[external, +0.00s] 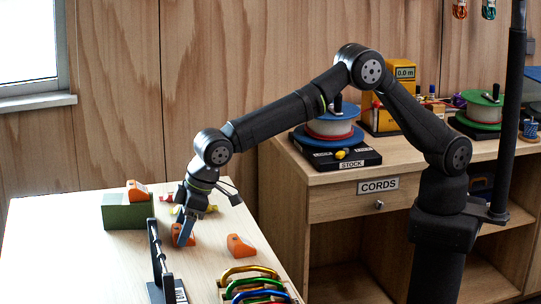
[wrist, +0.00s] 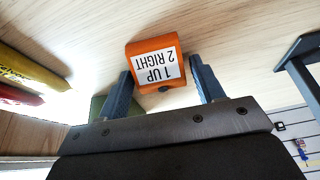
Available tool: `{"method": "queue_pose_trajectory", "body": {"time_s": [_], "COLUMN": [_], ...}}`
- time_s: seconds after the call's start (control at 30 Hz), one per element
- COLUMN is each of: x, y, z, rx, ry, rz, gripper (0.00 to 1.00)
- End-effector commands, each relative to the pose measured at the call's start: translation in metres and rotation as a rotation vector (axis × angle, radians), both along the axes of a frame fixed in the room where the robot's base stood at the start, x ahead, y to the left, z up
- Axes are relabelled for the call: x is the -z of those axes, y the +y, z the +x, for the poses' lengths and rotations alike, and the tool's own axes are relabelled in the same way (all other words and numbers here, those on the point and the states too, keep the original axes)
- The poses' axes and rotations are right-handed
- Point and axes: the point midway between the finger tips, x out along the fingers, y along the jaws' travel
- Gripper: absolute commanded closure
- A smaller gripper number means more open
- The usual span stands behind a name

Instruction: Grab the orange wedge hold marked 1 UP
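An orange wedge hold (wrist: 155,48) with a white label reading "1 UP 2 RIGHT", upside down in the wrist view, lies on the light wooden table. My gripper (wrist: 160,68) is open, with one dark finger near each side of this hold; I cannot tell whether either finger touches it. In the external view my gripper (external: 186,232) points down at the table, and its fingers partly cover an orange hold (external: 177,238). Another orange hold (external: 240,246) lies to the right on the table. A third orange hold (external: 137,190) sits on a green block (external: 127,213). Their labels are unreadable here.
A black stand with an upright frame (external: 158,255) stands close in front of my gripper. Several coloured carabiners (external: 252,283) are at the table's front edge. Yellow and red pieces (wrist: 25,75) lie to the left in the wrist view. The CORDS cabinet (external: 345,200) stands to the right.

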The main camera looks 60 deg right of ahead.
Motion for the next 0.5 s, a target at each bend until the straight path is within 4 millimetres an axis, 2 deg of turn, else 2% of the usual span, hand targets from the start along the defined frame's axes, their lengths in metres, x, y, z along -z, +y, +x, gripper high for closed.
{"method": "queue_pose_trajectory", "body": {"time_s": [0.03, 0.17, 0.5], "x": [-0.0001, -0.0001, -0.0037], "y": [-0.0001, -0.0001, 0.0001], "z": [-0.0001, -0.0001, 0.0], "rx": [0.0, 0.0, 0.0], "ry": [0.0, 0.0, -0.001], "rz": [0.0, 0.0, 0.001], "gripper": [0.49, 0.74, 0.74]}}
